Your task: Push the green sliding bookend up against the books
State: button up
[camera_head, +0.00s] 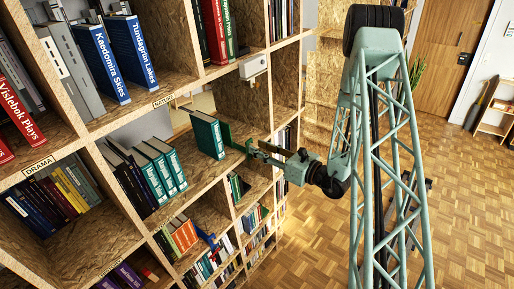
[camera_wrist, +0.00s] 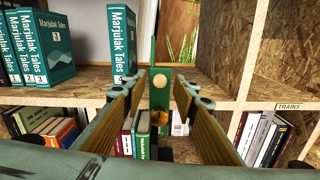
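The green bookend (camera_wrist: 153,52) is a thin upright plate with a pale round knob (camera_wrist: 159,81), standing on the middle shelf. It also shows in the head view (camera_head: 226,133), right of a lone teal Marjulak Tales book (camera_head: 206,136). That book (camera_wrist: 122,40) stands close to the plate; I cannot tell if they touch. Left of it, across a gap, stands a row of matching teal books (camera_head: 158,167), also in the wrist view (camera_wrist: 45,48). My gripper (camera_wrist: 156,88) is open, its wood-faced fingers pointing at the bookend, with the knob seen between the tips. Contact is unclear.
The shelf board (camera_wrist: 85,97) runs below the books, with an upright divider (camera_wrist: 244,50) to the right. The compartment below holds mixed books (camera_wrist: 45,125). A TRAINS label (camera_wrist: 288,106) sits on the board edge at right. A plant (camera_wrist: 180,47) shows behind the bookend.

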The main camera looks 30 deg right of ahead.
jog(key=shift+w+a, duration=0.25)
jog(key=shift+w, duration=0.35)
grip_shut()
